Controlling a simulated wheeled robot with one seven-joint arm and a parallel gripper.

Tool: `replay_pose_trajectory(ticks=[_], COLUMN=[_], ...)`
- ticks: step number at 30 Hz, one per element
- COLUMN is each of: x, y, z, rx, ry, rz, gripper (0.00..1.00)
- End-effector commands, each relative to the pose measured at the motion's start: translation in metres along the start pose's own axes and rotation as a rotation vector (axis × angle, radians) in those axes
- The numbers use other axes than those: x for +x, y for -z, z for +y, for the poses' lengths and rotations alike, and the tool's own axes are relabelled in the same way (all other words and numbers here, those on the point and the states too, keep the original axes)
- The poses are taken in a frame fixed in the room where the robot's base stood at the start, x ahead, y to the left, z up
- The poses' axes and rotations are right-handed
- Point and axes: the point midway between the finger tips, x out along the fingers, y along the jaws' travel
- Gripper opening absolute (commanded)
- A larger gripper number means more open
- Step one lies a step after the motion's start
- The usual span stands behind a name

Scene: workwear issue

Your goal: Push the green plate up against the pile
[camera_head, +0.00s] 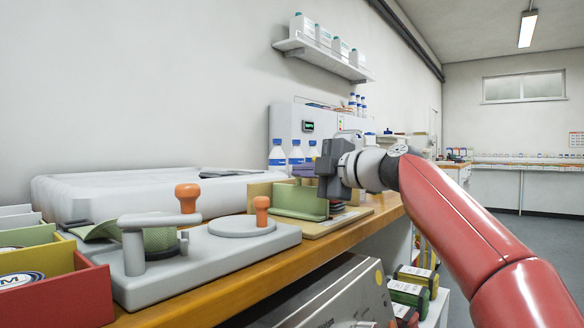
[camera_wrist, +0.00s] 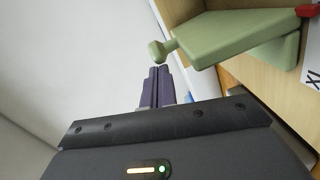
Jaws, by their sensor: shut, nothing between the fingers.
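The green plate (camera_head: 298,202) stands as an angled piece on a pale wooden board (camera_head: 335,222) on the bench. It also shows in the wrist view (camera_wrist: 235,35), with a rounded knob at its left end. My gripper (camera_head: 297,172) is above the plate, its purple fingers pointing left; they show closed together in the wrist view (camera_wrist: 158,72), with nothing between them. I cannot tell whether they touch the plate. A small dark and red thing (camera_head: 338,208) lies under my gripper beside the plate, mostly hidden; I cannot tell whether it is the pile.
A grey press with orange knobs (camera_head: 187,197) stands left of the board, with red and yellow bins (camera_head: 62,302) at the far left. Blue-capped bottles (camera_head: 278,155) stand behind my gripper. The bench's front edge runs close by the board.

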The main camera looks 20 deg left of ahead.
Motion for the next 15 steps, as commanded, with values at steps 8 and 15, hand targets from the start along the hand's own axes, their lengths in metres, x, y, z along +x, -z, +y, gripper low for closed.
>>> replay_pose_trajectory(ticks=[8,15], x=[0.006,0.007], y=[-0.071,-0.091], z=[0.024,0.023], rx=[0.005,0.001], ry=[0.001,0.002], rz=[-0.003,-0.002], gripper=[0.00,0.00])
